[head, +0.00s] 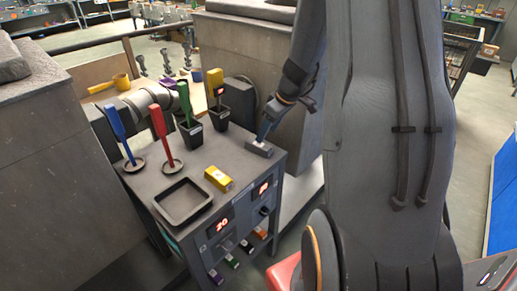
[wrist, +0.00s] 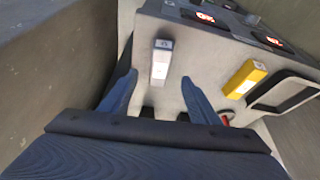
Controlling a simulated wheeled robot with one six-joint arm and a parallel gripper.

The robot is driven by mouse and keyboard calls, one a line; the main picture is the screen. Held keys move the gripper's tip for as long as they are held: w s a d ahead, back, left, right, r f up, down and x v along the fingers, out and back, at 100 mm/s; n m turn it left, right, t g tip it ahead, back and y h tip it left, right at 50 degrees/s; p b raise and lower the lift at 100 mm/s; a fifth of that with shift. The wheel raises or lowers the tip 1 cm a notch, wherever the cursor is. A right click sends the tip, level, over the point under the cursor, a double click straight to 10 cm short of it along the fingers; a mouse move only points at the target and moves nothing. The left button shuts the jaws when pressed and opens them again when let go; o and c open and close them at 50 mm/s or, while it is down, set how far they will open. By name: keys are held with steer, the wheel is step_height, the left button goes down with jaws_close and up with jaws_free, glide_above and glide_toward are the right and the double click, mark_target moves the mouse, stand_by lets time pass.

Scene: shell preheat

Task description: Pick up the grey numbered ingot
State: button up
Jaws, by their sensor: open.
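The grey numbered ingot (head: 259,149) lies on the dark cart top near its right edge in the head view. In the wrist view the ingot (wrist: 161,64) looks pale, with a marked end at the top. My gripper (head: 266,130) is just above the ingot in the head view. In the wrist view my gripper (wrist: 158,84) has its blue fingers spread, empty, with the ingot lying between and beyond the fingertips. I cannot tell the exact height gap.
A yellow ingot (head: 218,179) and an empty black tray (head: 185,225) share the cart top (head: 212,158). Blue (head: 116,124), red (head: 159,125) and green (head: 184,100) handled tools stand upright, with a yellow one (head: 215,82) behind. Red-lit displays (head: 222,224) are on the cart's front.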

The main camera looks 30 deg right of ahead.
mark_target(259, 147)
steer(key=shift+p+x, duration=1.15)
steer(key=shift+x, duration=2.75)
steer(key=shift+w+a, duration=0.1)
steer(key=shift+r, duration=0.1)
jaws_close()
steer(key=shift+r, duration=0.1)
